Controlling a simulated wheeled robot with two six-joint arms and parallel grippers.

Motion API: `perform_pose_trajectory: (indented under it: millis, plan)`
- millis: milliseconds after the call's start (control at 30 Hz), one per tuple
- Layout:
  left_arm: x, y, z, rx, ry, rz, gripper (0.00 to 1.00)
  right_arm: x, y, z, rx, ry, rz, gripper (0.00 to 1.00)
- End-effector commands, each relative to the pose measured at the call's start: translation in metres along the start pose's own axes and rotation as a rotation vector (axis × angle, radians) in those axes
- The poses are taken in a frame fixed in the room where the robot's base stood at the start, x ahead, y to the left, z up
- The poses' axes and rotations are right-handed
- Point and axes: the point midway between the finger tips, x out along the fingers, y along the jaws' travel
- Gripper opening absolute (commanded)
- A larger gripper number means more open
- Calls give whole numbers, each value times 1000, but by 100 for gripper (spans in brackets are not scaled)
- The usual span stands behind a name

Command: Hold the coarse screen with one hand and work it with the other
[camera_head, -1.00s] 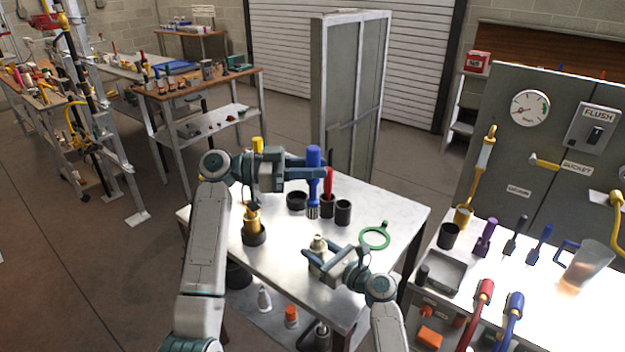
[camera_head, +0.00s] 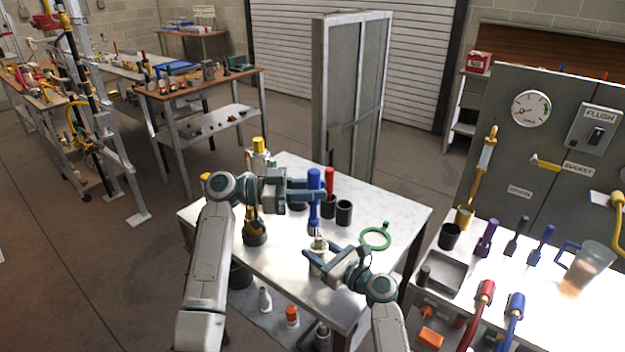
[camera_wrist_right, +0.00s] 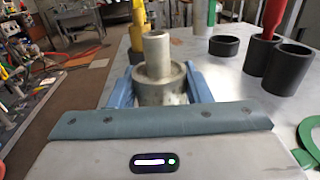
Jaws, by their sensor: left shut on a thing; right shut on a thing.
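The coarse screen (camera_head: 318,244) is a pale, stepped cylinder above the near part of the metal table. My right gripper (camera_head: 324,264) is shut on it. In the right wrist view the screen (camera_wrist_right: 158,82) stands upright between the two blue fingers (camera_wrist_right: 160,90). My left gripper (camera_head: 316,193) is shut on the handle of a blue brush (camera_head: 314,180), held upright with its bristles down. The bristle end is right by the top of the screen in the head view; I cannot tell whether they touch.
A red-handled tool (camera_head: 329,180) stands in a black cup beside another black cup (camera_head: 344,212). A green ring (camera_head: 376,237) lies to the right. A yellow-topped bottle (camera_head: 258,146) is behind my left arm. A second bench (camera_head: 500,268) with tools stands at right.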

Motion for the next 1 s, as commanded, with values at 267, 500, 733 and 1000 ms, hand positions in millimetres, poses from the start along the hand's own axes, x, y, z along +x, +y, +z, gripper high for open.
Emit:
perform_pose_trajectory:
  millis: [267, 500, 733, 1000]
  plan:
    - [3, -4, 24, -2, 1, 0, 2, 0, 0, 0, 0, 0, 0, 18]
    - [17, -21, 26, 0, 1, 0, 2, 0, 0, 0, 0, 0, 0, 18]
    - [23, -30, 28, 1, -1, -1, 2, 0, 0, 0, 0, 0, 0, 18]
    - [7, -10, 25, 1, 0, -1, 2, 0, 0, 0, 0, 1, 0, 18]
